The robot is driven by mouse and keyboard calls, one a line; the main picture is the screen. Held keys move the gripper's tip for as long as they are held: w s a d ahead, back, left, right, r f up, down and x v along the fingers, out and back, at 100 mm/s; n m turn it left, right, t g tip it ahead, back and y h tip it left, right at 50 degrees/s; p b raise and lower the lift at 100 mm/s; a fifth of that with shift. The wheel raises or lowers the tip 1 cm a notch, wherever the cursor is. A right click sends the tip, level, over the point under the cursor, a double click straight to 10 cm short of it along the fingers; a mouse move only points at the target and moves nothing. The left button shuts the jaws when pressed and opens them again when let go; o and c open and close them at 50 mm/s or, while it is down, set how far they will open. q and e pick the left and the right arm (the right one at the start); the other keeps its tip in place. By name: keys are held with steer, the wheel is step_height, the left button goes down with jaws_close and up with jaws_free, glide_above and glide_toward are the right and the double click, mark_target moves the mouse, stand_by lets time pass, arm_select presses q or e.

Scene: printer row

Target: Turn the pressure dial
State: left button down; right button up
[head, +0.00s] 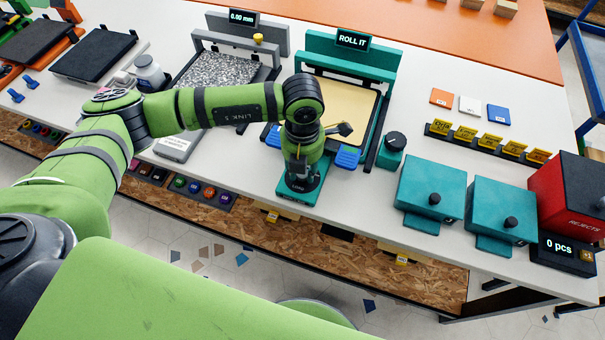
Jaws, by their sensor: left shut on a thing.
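My left gripper (299,174) points down at the front of the teal press (328,45), whose display reads "ROLL IT". It is shut on what I take to be the pressure dial, above a small teal base (297,196) with lettering on its front edge. The gripper and wrist hide most of the dial, so its pointer and setting cannot be read. A black knob (396,140) on a teal block stands apart, to the right of the press. My right gripper is not in view.
Blue clamps (347,157) flank the press bed close to my wrist. A grey press (245,40) stands at left. Two teal boxes (430,187) with black knobs and a red rejects bin (570,195) stand at right.

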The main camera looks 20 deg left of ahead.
arm_select(q)
steer(key=m+b, duration=0.2)
steer(key=b, duration=0.1)
steer(key=m+b, duration=0.6)
steer(key=b, duration=0.1)
steer(key=shift+f, duration=0.3)
steer(key=shift+r+m+b, duration=0.2)
steer(key=shift+m+b, duration=1)
steer(key=shift+b, duration=0.05)
steer(key=c, duration=0.9)
jaws_free()
steer(key=shift+c, duration=0.2)
steer(key=shift+r, duration=0.1)
